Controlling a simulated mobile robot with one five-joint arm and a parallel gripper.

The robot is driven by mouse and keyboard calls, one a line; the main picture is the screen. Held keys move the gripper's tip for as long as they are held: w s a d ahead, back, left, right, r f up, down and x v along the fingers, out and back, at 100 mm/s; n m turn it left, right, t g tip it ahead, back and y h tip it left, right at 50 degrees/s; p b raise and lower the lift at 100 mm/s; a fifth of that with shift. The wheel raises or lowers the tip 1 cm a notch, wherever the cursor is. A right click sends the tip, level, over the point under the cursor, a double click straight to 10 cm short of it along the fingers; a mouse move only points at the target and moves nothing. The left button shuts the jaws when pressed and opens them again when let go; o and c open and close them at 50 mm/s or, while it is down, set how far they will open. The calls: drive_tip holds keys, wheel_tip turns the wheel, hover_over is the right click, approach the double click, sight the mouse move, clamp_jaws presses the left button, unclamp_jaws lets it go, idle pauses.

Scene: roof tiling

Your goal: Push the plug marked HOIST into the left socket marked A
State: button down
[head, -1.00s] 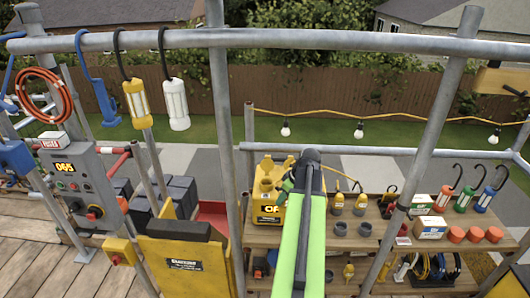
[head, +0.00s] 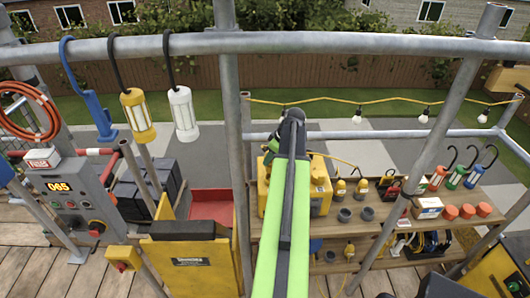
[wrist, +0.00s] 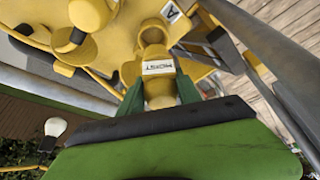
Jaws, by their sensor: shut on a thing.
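The yellow plug (wrist: 160,88) with a white HOIST label is upright between the green fingers of my gripper (wrist: 158,94) in the wrist view. My gripper is shut on it. Just past the plug is a round yellow opening (wrist: 153,34) on the yellow socket box, beside a tag marked A (wrist: 172,12). I cannot tell whether the plug touches or enters it. Another round yellow fitting (wrist: 88,14) is at the upper left. In the head view the yellow box (head: 320,192) is largely behind my green arm, and the plug is hidden.
A wooden shelf (head: 385,243) right of the box holds yellow plugs, grey cups (head: 345,215), orange caps and hook lamps. A scaffold upright (head: 231,120) stands left of my arm, with a rail (head: 330,43) across the top. A yellow cable hangs near the box in the wrist view.

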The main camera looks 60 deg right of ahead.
sight(271, 167)
drive_tip(key=shift+w, duration=0.15)
drive_tip(key=shift+s+f+b, duration=0.15)
drive_tip(key=shift+s+b, duration=0.2)
drive_tip(key=shift+s, duration=0.05)
wheel_tip(271, 167, down, 6)
drive_tip(key=b, duration=0.5)
drive_tip(key=shift+r, duration=0.25)
drive_tip(key=shift+r, duration=0.1)
drive_tip(key=shift+f+b, duration=0.65)
drive_tip(key=shift+b, duration=0.05)
idle(0.4)
drive_tip(key=c, duration=1.1)
unclamp_jaws()
